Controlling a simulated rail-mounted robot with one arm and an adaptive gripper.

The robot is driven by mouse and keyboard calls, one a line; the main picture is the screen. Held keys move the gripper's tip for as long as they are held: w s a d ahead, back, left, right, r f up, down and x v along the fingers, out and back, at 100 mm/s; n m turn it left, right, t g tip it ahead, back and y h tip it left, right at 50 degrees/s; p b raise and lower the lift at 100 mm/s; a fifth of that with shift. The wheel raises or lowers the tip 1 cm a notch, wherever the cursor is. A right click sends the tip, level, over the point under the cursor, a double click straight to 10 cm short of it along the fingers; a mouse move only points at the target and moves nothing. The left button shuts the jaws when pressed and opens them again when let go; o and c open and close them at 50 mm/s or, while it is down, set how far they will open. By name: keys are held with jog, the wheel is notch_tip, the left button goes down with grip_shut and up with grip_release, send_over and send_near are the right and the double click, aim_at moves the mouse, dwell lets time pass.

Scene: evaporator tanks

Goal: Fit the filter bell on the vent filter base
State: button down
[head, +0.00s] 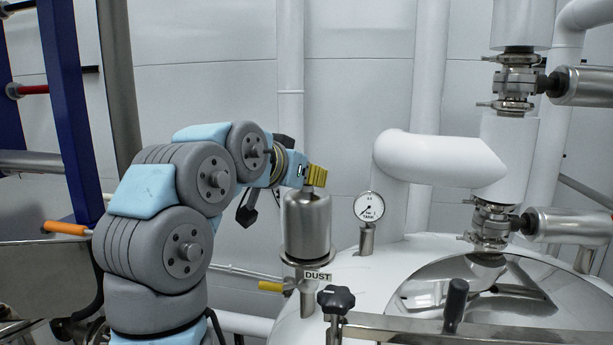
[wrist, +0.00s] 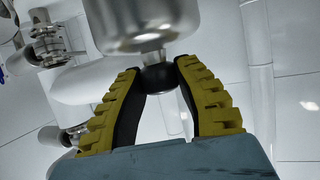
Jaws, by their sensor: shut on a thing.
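The filter bell (head: 307,226) is a shiny steel cylinder that stands upright in the middle of the head view. It also fills the top of the wrist view (wrist: 150,22). The vent filter base (head: 307,263) is a round steel flange on a short pipe, directly under the bell, above a "DUST" label. The bell's lower edge is at or very close to the flange; I cannot tell whether it is fully seated. My gripper (head: 316,178), with yellow ribbed fingers, is above the bell. In the wrist view my gripper (wrist: 160,72) is shut on the bell's top knob.
A pressure gauge (head: 368,207) stands on the white tank just right of the bell. A yellow-handled valve (head: 271,286) is below left of the base. A black star knob (head: 336,299) and the domed manway lid (head: 480,290) are in front right. A thick white pipe (head: 440,160) bends behind.

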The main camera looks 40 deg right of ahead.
jog(key=shift+f, duration=0.35)
jog(key=c, duration=0.8)
grip_release()
jog(key=shift+o, duration=0.2)
jog(key=v, duration=1.2)
